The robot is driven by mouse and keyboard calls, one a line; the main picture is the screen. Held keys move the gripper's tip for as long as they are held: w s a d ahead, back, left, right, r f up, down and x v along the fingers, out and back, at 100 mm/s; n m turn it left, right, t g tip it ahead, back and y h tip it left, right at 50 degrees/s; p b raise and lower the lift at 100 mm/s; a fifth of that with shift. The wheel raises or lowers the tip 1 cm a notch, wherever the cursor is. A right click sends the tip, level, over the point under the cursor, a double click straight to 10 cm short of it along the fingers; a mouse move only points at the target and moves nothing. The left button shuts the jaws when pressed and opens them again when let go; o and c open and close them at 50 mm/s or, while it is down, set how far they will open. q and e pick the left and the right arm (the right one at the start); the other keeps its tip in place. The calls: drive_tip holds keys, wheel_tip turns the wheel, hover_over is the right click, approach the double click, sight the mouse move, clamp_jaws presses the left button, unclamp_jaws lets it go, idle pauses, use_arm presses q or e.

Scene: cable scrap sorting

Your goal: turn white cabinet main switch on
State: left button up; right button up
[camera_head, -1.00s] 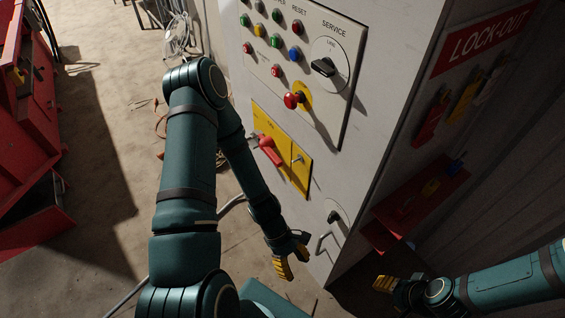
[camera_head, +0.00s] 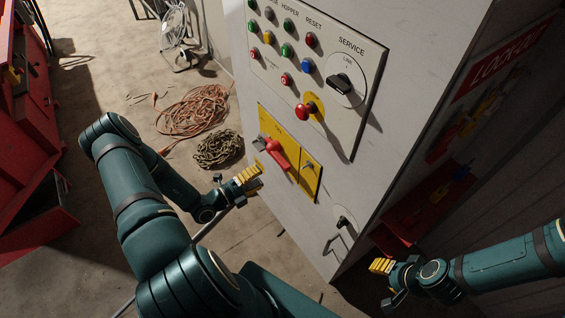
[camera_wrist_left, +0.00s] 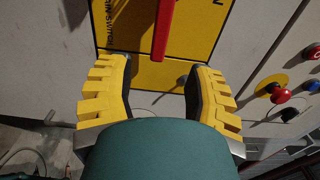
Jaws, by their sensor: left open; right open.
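The white cabinet (camera_head: 400,60) carries a yellow main switch plate (camera_head: 309,187) low on its front. A red switch handle (camera_head: 277,155) lies across it; the plate (camera_wrist_left: 130,72) and handle (camera_wrist_left: 163,30) also show in the left wrist view. There the handle's end points down toward the gap between my fingers, parallel to the plate's side lettering. My left gripper (camera_head: 246,181) is open just left of and below the handle, apart from it; its two yellow fingers (camera_wrist_left: 158,85) hold nothing. My right gripper (camera_head: 381,277) is open and empty at lower right.
Above the switch are a red mushroom button (camera_head: 304,112), a black service knob (camera_head: 340,82) and several coloured buttons. A cabinet door handle (camera_head: 340,235) is lower down. Coiled orange cable (camera_head: 195,108) and a chain pile (camera_head: 218,149) lie on the floor. A red lock-out shelf (camera_head: 415,215) is at right.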

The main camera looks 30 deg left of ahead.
sight(279, 164)
use_arm(q)
drive_tip(key=x, duration=1)
drive_tip(key=shift+d+r+b, duration=0.1)
drive_tip(key=shift+b, duration=0.25)
clamp_jaws()
